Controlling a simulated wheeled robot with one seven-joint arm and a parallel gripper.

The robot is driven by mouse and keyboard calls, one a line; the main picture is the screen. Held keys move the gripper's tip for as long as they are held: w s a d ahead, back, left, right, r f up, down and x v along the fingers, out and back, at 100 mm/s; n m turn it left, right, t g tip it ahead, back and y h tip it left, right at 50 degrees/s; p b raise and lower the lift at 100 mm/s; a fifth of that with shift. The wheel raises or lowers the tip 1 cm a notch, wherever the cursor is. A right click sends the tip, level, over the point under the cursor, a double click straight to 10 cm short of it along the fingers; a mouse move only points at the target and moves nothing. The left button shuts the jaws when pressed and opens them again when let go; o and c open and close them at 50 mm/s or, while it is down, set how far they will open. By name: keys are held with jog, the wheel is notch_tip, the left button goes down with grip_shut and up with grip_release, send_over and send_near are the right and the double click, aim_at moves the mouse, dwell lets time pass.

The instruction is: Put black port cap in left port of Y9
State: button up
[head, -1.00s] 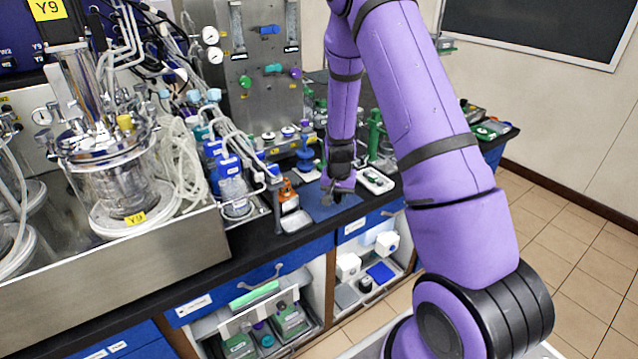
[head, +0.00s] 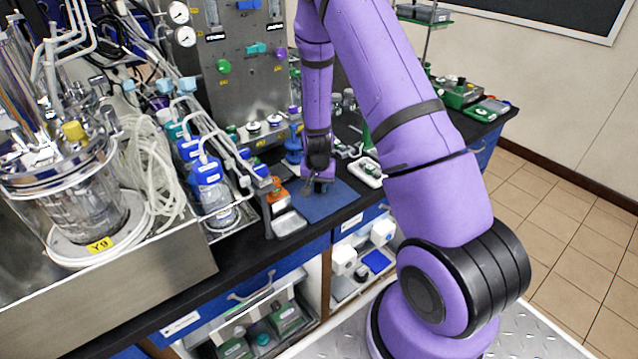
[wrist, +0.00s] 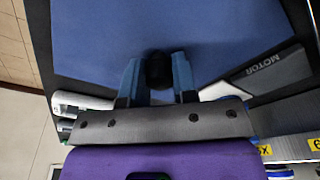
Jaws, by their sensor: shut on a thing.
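The black port cap (wrist: 158,70) shows in the wrist view between the two fingers of my gripper (wrist: 157,78), over a blue mat. My gripper (head: 319,188) is shut on it, low at the blue mat (head: 330,207) on the bench in the head view. I cannot tell whether the cap touches the mat. The Y9 vessel (head: 75,205), glass with a metal lid and a yellow Y9 label, stands at the left in the head view, well away from my gripper. A yellow cap (head: 74,131) sits on its lid. The left port is not clearly visible.
Blue-capped bottles (head: 207,185) and coiled clear tubing stand between the vessel and the mat. An orange-topped bottle (head: 277,195) and a small metal tray (head: 289,222) lie just left of the mat. A white tray (head: 368,170) lies right of it.

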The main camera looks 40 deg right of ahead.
jog(key=o, duration=0.5)
jog(key=shift+f, duration=0.15)
jog(key=o, duration=0.5)
jog(key=shift+c, duration=0.2)
